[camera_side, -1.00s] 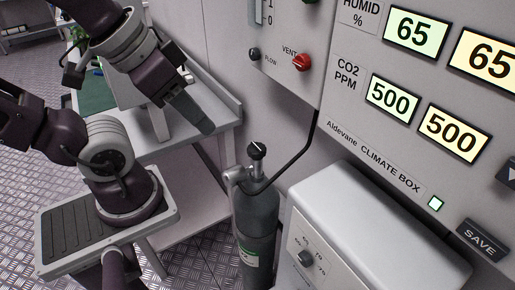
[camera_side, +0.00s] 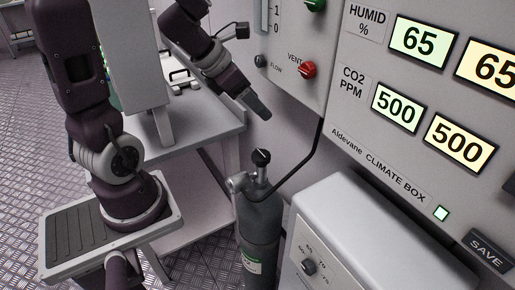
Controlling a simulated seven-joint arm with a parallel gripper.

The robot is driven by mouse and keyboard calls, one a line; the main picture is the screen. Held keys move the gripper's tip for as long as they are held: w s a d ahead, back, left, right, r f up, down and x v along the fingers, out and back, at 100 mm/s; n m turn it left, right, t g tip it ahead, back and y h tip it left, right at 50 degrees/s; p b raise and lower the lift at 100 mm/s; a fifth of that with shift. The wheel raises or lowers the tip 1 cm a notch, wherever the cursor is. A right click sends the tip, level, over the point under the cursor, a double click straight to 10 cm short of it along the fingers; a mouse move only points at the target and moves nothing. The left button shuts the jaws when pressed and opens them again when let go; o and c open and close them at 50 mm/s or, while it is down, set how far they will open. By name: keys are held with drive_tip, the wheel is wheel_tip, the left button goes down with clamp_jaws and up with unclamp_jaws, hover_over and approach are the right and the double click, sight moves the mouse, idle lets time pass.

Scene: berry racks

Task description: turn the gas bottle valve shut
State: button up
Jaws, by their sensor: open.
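The gas bottle (camera_side: 259,225) is a dark grey cylinder standing upright beside the climate box. Its valve (camera_side: 261,157) is a small black knob with a white mark on top, above a grey metal fitting. A black hose runs from the fitting up to the panel. My gripper (camera_side: 262,112) is above the valve, apart from it, pointing down and to the right. It is open with nothing seen between its fingers, though they overlap from this side.
The climate box panel (camera_side: 385,180) with lit displays fills the right. A red vent knob (camera_side: 308,69) is right of my gripper. A white cabinet (camera_side: 365,230) with a dial stands right of the bottle. A grey bench (camera_side: 205,127) is behind at left.

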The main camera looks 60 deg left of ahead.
sight(260, 154)
drive_tip(key=d+f+m+g, duration=0.1)
drive_tip(key=f+m, duration=0.1)
drive_tip(key=f, duration=0.1)
drive_tip(key=s+d+f+m+g+h, duration=0.1)
drive_tip(key=f+m, duration=0.1)
drive_tip(key=f, duration=0.2)
drive_tip(key=d+f+m+g+h, duration=0.1)
drive_tip(key=f+m+g, duration=0.1)
drive_tip(key=f+m, duration=0.1)
drive_tip(key=shift+s+d+f, duration=0.1)
drive_tip(key=shift+s+f, duration=0.05)
drive_tip(key=shift+f, duration=0.55)
drive_tip(key=c, duration=1.3)
drive_tip(key=shift+c, duration=0.2)
